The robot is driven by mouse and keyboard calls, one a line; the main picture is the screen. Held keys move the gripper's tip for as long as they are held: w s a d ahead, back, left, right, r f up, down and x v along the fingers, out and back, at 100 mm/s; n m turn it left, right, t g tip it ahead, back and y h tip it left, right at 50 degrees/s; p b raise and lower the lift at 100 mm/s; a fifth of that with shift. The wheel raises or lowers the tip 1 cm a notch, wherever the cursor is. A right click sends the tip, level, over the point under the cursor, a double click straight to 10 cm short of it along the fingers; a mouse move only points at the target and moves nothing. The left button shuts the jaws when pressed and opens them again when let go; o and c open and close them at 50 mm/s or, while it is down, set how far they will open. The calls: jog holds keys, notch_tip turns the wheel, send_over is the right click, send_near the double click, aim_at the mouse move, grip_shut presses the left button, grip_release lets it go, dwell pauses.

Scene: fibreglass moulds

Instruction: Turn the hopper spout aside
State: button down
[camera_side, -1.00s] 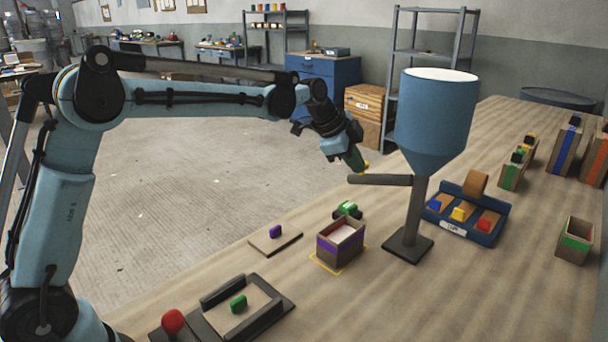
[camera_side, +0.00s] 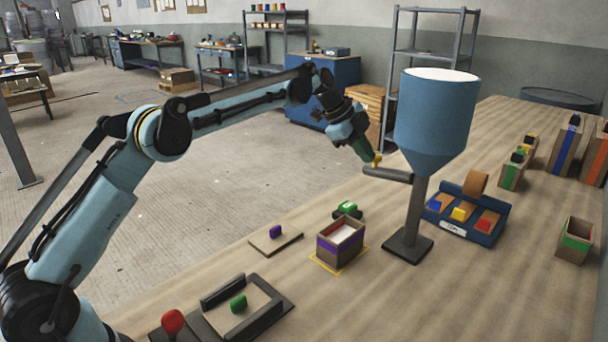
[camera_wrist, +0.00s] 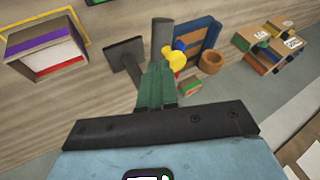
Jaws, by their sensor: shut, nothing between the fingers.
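The blue hopper (camera_side: 436,115) stands on a dark post with a square base (camera_side: 407,246). Its dark grey spout (camera_side: 390,174) sticks out leftward from the post, below the cone. My gripper (camera_side: 370,158) is shut, with its green fingers at the spout's outer part; I cannot tell if they touch it. The hopper's body is not clear there.
An open box with a purple band (camera_side: 340,242) stands on the table left of the post. A blue tray (camera_side: 467,230) with coloured blocks lies to the right. A green piece (camera_side: 346,210) and a board with a purple piece (camera_side: 275,240) lie left.

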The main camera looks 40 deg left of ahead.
jog(key=shift+w, duration=0.85)
jog(key=shift+w+d, duration=0.1)
jog(key=shift+w, duration=0.15)
jog(key=shift+s+a+r, duration=0.1)
jog(key=shift+s+a, duration=0.05)
jog(key=shift+s, duration=0.35)
jog(key=shift+s+a+r, duration=0.1)
jog(key=shift+s, duration=0.4)
jog(key=s+a+f+v, duration=0.1)
jog(key=v, duration=1)
jog(key=s+d+r+n+y, duration=0.1)
jog(key=s+d+n, duration=0.1)
jog(key=s+n, duration=0.4)
jog(key=s+f+n+t+y, duration=0.1)
jog(key=s+f+n, duration=0.4)
jog(key=s, duration=0.6)
jog(key=s+d+f+n+t+y, duration=0.1)
jog(key=s+f+n, duration=0.5)
jog(key=s, duration=0.6)
notch_tip(320, 180, down, 2)
jog(key=shift+d+f+y, duration=0.1)
jog(key=shift+d+y, duration=0.15)
jog(key=shift+y, duration=0.35)
